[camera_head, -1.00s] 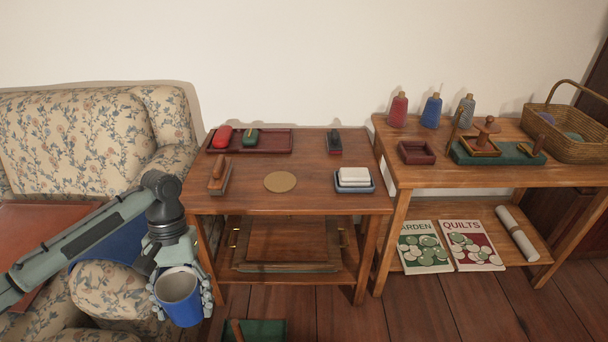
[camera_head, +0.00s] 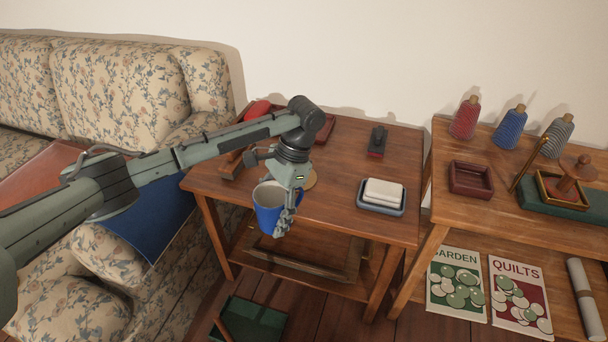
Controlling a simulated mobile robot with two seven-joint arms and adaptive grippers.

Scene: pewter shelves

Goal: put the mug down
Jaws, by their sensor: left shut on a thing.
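A blue mug (camera_head: 268,212) with a pale grey inside is held upright in my left gripper (camera_head: 284,208). The gripper is shut on it, with fingers at its right side. The mug shows against the front edge of the left wooden table (camera_head: 340,208); I cannot tell its exact height above the top. A round tan coaster (camera_head: 311,179) lies on the table, mostly hidden behind the gripper. My right gripper is not in view.
On the table are a blue dish with white blocks (camera_head: 382,194), a small black and red item (camera_head: 377,142) and a red object (camera_head: 257,110) partly behind my arm. A second table (camera_head: 480,225) with spools stands right. Bare tabletop lies between coaster and dish.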

